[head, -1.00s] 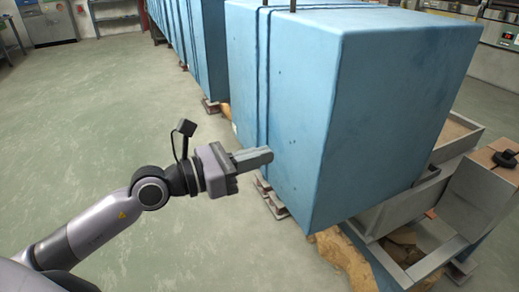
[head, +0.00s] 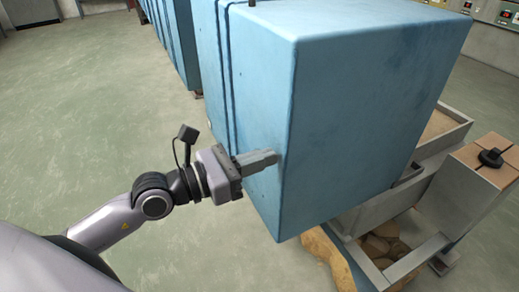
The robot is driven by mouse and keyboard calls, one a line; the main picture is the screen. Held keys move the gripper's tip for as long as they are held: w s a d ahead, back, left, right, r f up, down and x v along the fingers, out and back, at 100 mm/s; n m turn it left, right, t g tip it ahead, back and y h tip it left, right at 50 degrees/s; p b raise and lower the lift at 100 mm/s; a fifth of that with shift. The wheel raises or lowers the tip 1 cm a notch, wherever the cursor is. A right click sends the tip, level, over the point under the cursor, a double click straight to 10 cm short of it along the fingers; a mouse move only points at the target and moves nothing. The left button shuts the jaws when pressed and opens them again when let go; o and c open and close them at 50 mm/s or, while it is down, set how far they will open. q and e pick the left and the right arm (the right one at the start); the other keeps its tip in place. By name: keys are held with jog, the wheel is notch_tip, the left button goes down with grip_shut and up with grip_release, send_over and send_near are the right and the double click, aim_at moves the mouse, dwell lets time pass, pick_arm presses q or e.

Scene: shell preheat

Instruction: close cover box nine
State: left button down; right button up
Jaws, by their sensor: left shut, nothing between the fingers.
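A large blue box (head: 345,110) fills the middle and right of the head view. I cannot tell from the picture whether this box, or a part of it, is cover box nine. My left gripper (head: 274,156) is shut and empty, with its fingertips at the box's near left side face. I cannot tell whether the fingertips touch the face. My right gripper is not in view.
More blue boxes (head: 172,45) stand in a row behind. At the right are a grey metal trough (head: 440,128), a brown block with a black knob (head: 489,158) and a frame over brown lumps (head: 385,248). The green floor at left is clear.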

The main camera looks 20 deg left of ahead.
pick_arm(q)
jog(key=shift+w+d, duration=0.15)
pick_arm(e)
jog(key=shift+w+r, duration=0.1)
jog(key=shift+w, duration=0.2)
